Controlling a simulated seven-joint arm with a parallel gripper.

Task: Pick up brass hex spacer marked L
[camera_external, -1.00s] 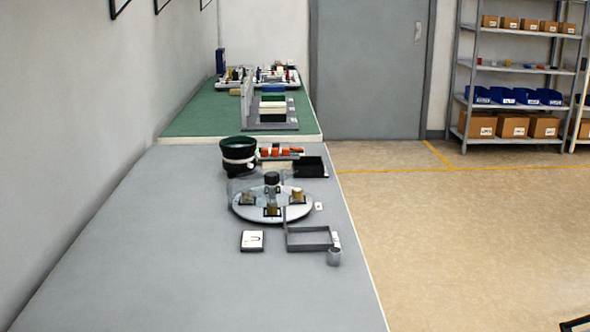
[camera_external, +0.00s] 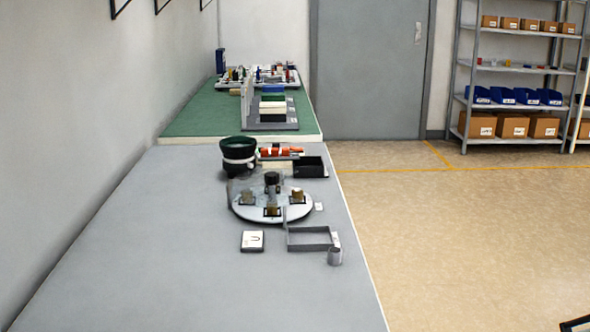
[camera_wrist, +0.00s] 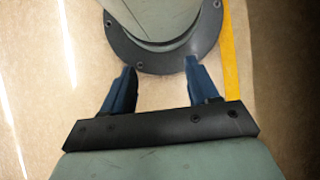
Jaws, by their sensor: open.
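Brass-coloured pieces stand in dark square nests on a round pale plate (camera_external: 262,215) on the grey bench. One brass piece (camera_external: 247,198) is at the left, one (camera_external: 271,211) at the front and one (camera_external: 297,196) at the right. They are too small for me to read any letter, so I cannot tell which is marked L. My gripper (camera_wrist: 159,67) shows only in the wrist view. Its two blue fingers are apart with nothing held between them. No brass piece shows in the wrist view, and my arm is not in the external view.
The near bench (camera_external: 190,280) is clear.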

